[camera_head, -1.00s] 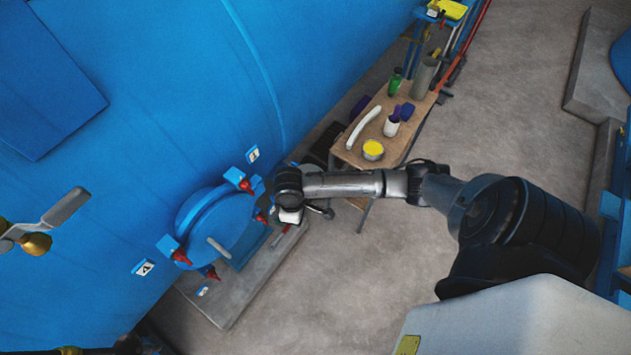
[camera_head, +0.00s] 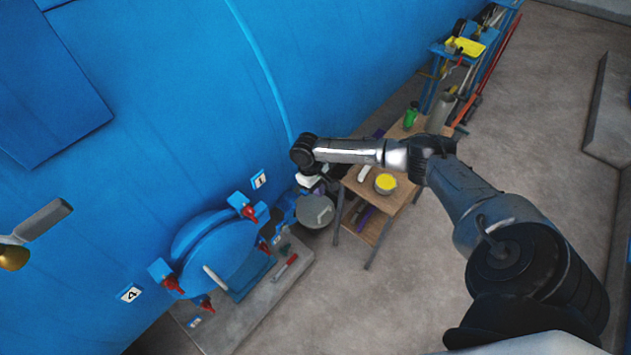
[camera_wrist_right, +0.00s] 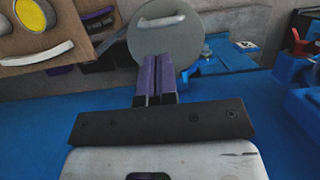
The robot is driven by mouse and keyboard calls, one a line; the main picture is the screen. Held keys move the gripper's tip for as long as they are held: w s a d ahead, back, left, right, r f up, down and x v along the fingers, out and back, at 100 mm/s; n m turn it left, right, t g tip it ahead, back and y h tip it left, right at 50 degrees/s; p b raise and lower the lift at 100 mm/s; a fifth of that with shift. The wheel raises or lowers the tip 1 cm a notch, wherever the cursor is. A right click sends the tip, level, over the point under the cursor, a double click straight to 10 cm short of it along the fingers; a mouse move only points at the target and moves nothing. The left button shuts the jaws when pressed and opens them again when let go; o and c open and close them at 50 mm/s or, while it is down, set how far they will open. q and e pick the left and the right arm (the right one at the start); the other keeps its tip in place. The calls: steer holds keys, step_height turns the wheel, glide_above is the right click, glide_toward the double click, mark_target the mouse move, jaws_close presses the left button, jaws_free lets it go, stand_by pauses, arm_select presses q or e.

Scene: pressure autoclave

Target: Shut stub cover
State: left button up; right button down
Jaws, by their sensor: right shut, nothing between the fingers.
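A round grey cover (camera_head: 316,210) with a pale handle shows below my right wrist in the head view, beside blue fittings on the vessel wall. I take it as the stub cover. It also shows in the right wrist view (camera_wrist_right: 165,38), its handle near the top. My right gripper (camera_wrist_right: 158,62) has purple fingers, shut and empty, overlapping the cover's lower part in that view; I cannot tell whether they touch it. In the head view the right fingers are mostly hidden by the wrist. How far the cover stands from its seat is unclear. My left gripper is not seen.
A large blue round hatch (camera_head: 215,258) with red-handled clamps sits left of the cover, above a concrete plinth (camera_head: 265,310). A wooden table (camera_head: 399,190) with a yellow-topped tin (camera_head: 385,184) stands right of the cover. A grey lever (camera_head: 43,220) juts in at left. Floor right is open.

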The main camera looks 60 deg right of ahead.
mark_target(324, 210)
steer(key=x, duration=0.7)
steer(key=shift+s+f, duration=0.15)
steer(key=shift+f, duration=0.15)
steer(key=shift+f, duration=0.1)
